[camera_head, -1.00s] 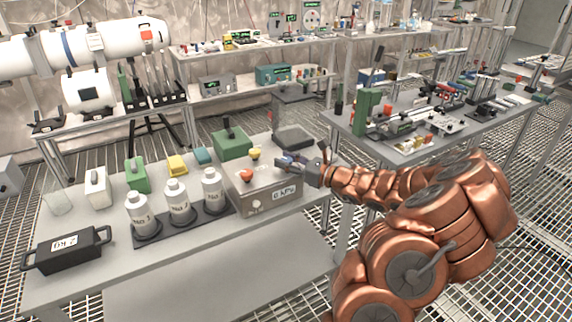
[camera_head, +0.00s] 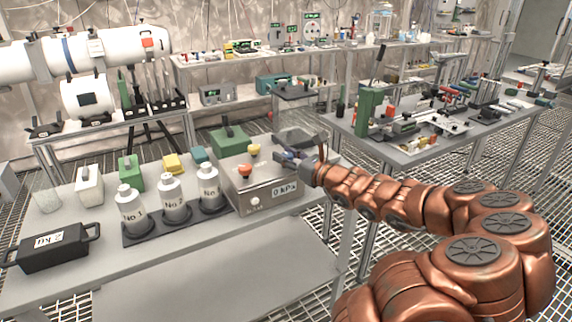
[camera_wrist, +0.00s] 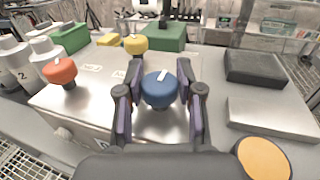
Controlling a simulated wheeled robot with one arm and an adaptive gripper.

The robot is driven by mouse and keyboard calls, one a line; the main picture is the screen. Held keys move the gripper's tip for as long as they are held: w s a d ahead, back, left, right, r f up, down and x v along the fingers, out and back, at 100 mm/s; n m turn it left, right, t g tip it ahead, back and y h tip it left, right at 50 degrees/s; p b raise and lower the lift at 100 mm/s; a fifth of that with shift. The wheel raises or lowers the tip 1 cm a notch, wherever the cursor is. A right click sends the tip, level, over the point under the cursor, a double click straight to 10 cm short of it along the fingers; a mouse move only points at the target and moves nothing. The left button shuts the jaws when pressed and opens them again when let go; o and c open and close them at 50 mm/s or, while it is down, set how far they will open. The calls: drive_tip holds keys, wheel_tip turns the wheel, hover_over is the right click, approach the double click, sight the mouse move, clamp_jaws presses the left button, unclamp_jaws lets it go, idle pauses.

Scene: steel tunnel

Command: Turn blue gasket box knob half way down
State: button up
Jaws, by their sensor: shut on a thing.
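The gasket box (camera_head: 258,203) is a steel box with a panel that appears to read 0 kPa. Its blue knob (camera_wrist: 160,90) stands on the top face in the wrist view, with a white pointer mark aimed mostly away from my wrist and slightly right. My gripper (camera_wrist: 160,98) has one finger on each side of this knob and is shut on it. In the head view my gripper (camera_head: 292,158) is over the right part of the box top and mostly hides the blue knob. An orange knob (camera_wrist: 59,71) and a yellow knob (camera_wrist: 136,43) are on the same top.
Several white numbered bottles (camera_head: 172,195) stand on a dark tray left of the box. A green case (camera_head: 229,140) is behind it. In the wrist view a dark block (camera_wrist: 255,67) and a grey plate (camera_wrist: 270,117) lie to the right. The bench front is clear.

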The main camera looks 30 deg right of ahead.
drive_tip(key=shift+o, duration=0.5)
drive_tip(key=shift+d+f+m+h+b, duration=0.3)
drive_tip(key=shift+h+b, duration=0.35)
drive_tip(key=shift+b, duration=1.7)
drive_tip(key=shift+d+f+m+h+b, duration=0.15)
drive_tip(key=shift+d+m+h+b, duration=0.35)
drive_tip(key=shift+b, duration=1.8)
drive_tip(key=a+h+b, duration=0.1)
drive_tip(key=b, duration=0.3)
drive_tip(key=shift+f, duration=0.25)
drive_tip(key=shift+c, duration=0.6)
drive_tip(key=shift+w+f+b, duration=0.1)
drive_tip(key=shift+f+b, duration=0.15)
drive_tip(key=shift+b, duration=0.6)
drive_tip(key=h+b, duration=0.1)
drive_tip(key=b, duration=0.4)
drive_tip(key=shift+w+f+m+b, duration=0.15)
drive_tip(key=shift+f+m+b, duration=0.25)
drive_tip(key=shift+h+b, duration=0.25)
drive_tip(key=shift+b, duration=0.4)
drive_tip(key=shift+d+r+b, duration=0.1)
drive_tip(key=shift+r+b, duration=0.05)
drive_tip(key=shift+b, duration=0.55)
drive_tip(key=m+h+b, duration=0.1)
drive_tip(key=b, duration=0.4)
drive_tip(key=shift+a+r, duration=0.25)
drive_tip(key=shift+r, duration=0.1)
